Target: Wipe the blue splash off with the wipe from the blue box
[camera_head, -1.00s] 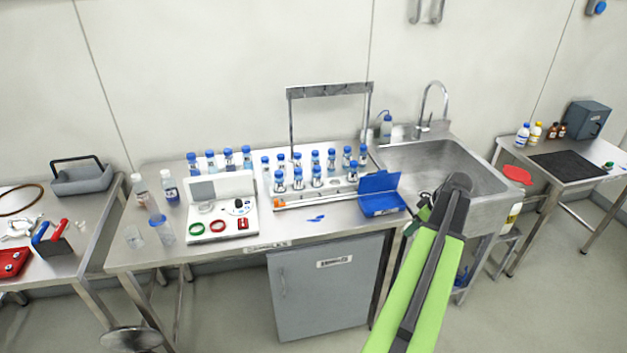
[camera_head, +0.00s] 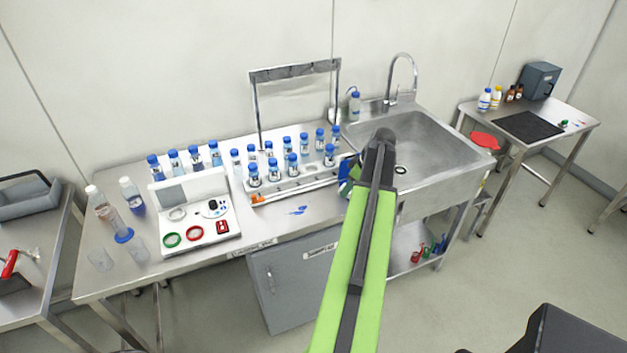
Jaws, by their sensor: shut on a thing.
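The blue splash (camera_head: 298,210) is a small smear on the steel bench in front of the vial rack. The blue box (camera_head: 344,168) is at the bench's right end by the sink, mostly hidden behind my arm. My gripper (camera_head: 346,188) is beside the box and largely hidden by my green arm. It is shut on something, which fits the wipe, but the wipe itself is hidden. I cannot tell whether the gripper is still over the box.
A rack (camera_head: 293,188) with several blue-capped vials stands behind the splash. A white panel (camera_head: 195,212) with rings is left of it. The sink (camera_head: 425,150) is to the right. A right-hand table holds a black mat (camera_head: 531,126) and small blue marks (camera_head: 578,123).

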